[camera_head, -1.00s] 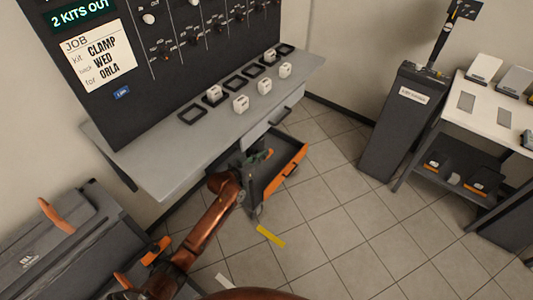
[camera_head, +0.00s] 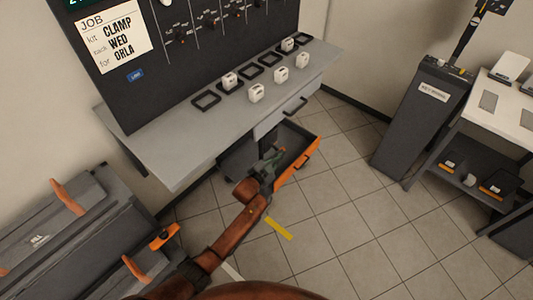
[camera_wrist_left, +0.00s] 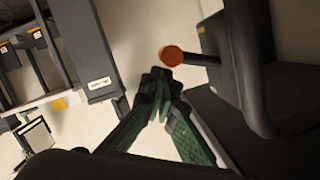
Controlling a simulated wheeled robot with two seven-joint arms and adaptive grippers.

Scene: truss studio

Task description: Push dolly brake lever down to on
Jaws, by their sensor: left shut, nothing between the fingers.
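The dolly (camera_head: 311,151), a low dark tray with an orange edge, stands on the floor under the front of the grey bench. My left gripper (camera_head: 279,154), with green fingers, is low at the dolly's left part, and my copper arm hides the near left corner. In the left wrist view the left gripper (camera_wrist_left: 158,78) is shut and empty. Just beyond its tips is a round orange knob (camera_wrist_left: 171,56) beside a dark rounded part; I cannot tell for sure that it is the brake lever's end. No gap or contact can be judged. My right gripper is out of view.
The bench (camera_head: 180,155) overhangs the dolly and carries white blocks and dark frames. A dark case with orange handles (camera_head: 68,197) is at lower left. A dark pedestal (camera_head: 412,125) and a shelf table stand at right. Tiled floor with yellow tape (camera_head: 279,228) is clear between.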

